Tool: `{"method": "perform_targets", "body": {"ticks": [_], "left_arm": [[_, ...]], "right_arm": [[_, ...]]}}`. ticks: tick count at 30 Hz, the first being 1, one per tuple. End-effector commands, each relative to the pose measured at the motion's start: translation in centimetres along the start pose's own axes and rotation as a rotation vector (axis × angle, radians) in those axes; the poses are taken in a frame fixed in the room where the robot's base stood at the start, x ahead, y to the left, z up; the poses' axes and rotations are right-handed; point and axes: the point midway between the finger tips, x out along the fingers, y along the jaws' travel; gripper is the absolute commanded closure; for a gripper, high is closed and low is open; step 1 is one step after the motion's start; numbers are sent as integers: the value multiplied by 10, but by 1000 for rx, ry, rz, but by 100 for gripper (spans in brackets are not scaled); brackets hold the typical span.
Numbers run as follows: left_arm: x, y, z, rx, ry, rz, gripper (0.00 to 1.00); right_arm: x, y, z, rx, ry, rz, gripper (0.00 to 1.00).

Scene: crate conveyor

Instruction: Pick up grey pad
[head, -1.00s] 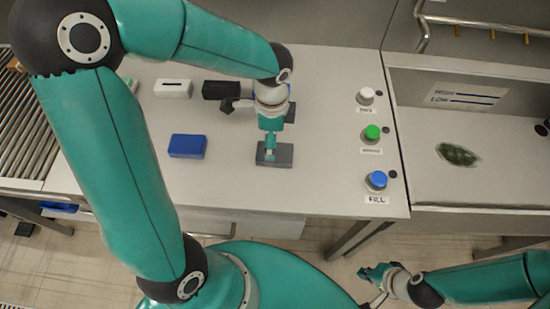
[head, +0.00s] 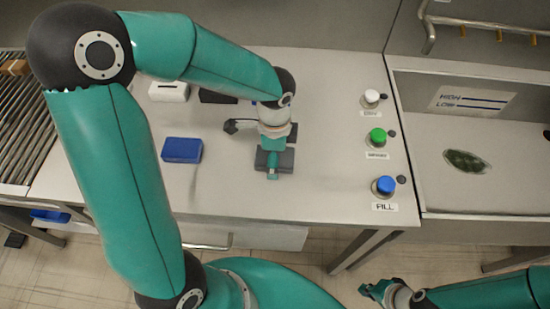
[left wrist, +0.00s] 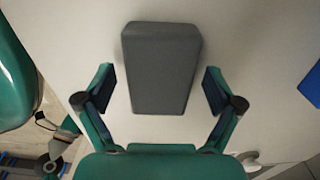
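The grey pad (head: 287,160) lies on the grey worktop in the head view, partly hidden under my left gripper (head: 272,172). In the left wrist view the pad (left wrist: 162,70) is a tapered grey block, seen from above. My left gripper is open, with one finger on each side of the pad and a visible gap on both sides. How far the fingertips are above the worktop is hard to tell. My right gripper (head: 380,291) is at the bottom of the head view, away from the worktop; its finger opening is unclear.
A blue block (head: 182,150) lies left of the pad. A white slotted box (head: 169,91) and a dark block (head: 217,97) are behind. White (head: 371,97), green (head: 377,137) and blue (head: 384,186) buttons stand at right. A roller conveyor (head: 30,120) is far left.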

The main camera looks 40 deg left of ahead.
Motion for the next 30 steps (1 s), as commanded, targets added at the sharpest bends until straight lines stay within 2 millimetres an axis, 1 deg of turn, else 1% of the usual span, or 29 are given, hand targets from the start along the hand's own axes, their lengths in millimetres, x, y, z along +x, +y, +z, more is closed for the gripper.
{"method": "perform_targets", "body": {"ticks": [1,6,8,9,17,22,26,30], "left_arm": [[0,0,0,0,0,0,20],[0,0,0,0,0,0,48],[0,0,0,0,0,0,58],[0,0,0,0,0,0,60],[-1,0,0,1,0,0,60],[-7,-1,-1,1,0,-2,60],[-19,-1,-1,1,2,-4,60],[-41,-1,-1,1,3,-6,60]], "right_arm": [[0,0,0,0,0,0,100],[0,0,0,0,0,0,100],[0,0,0,0,0,0,100],[0,0,0,0,0,0,100],[0,0,0,0,0,0,100],[0,0,0,0,0,0,100],[-1,0,0,0,0,0,100],[-2,-1,0,0,0,0,100]]}}
